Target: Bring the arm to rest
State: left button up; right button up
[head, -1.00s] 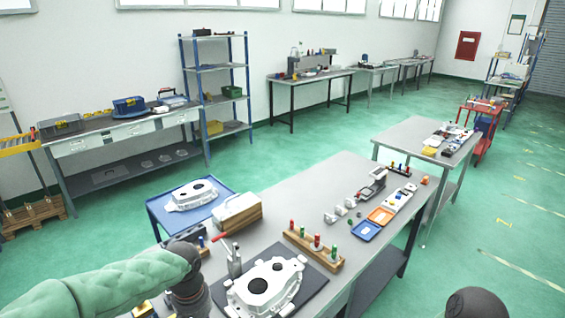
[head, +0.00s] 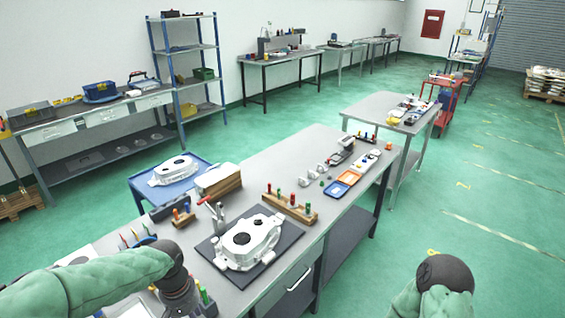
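My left arm (head: 110,280), in a green sleeve with a dark joint, comes in from the left over the near end of the workbench. Its gripper is not visible; only the dark wrist part (head: 180,292) shows at the bottom edge. My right arm (head: 440,280) shows at the bottom right, over the green floor and clear of the bench. Its gripper is out of view. A pale aluminium casting (head: 248,240) lies on a dark mat (head: 214,254) on the bench, apart from my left arm.
On the workbench (head: 300,150) stand a wooden rack (head: 290,208) with coloured pegs, a blue tray (head: 335,190) and an orange tray (head: 349,178). A blue cart (head: 143,186) with another casting (head: 174,170) stands behind. The floor at right (head: 480,210) is clear.

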pick_arm(q)
jog(key=s+d+f+h+b, duration=0.1)
jog(key=d+f, duration=0.2)
jog(key=f, duration=0.3)
jog(key=s+d+f+m+h, duration=0.1)
jog(key=d+f, duration=0.1)
jog(key=f, duration=0.4)
jog(key=d+f+h+b, duration=0.1)
jog(key=d+f, duration=0.2)
jog(key=f, duration=0.4)
jog(key=s+d+f+b, duration=0.1)
jog(key=s+d+f, duration=0.1)
jog(key=s+f, duration=0.3)
jog(key=s+d+f+b, duration=0.1)
jog(key=s+d+f, duration=0.2)
jog(key=f, duration=0.7)
jog(key=shift+s+t, duration=0.3)
jog(key=shift+s, duration=0.9)
jog(key=shift+f, duration=0.1)
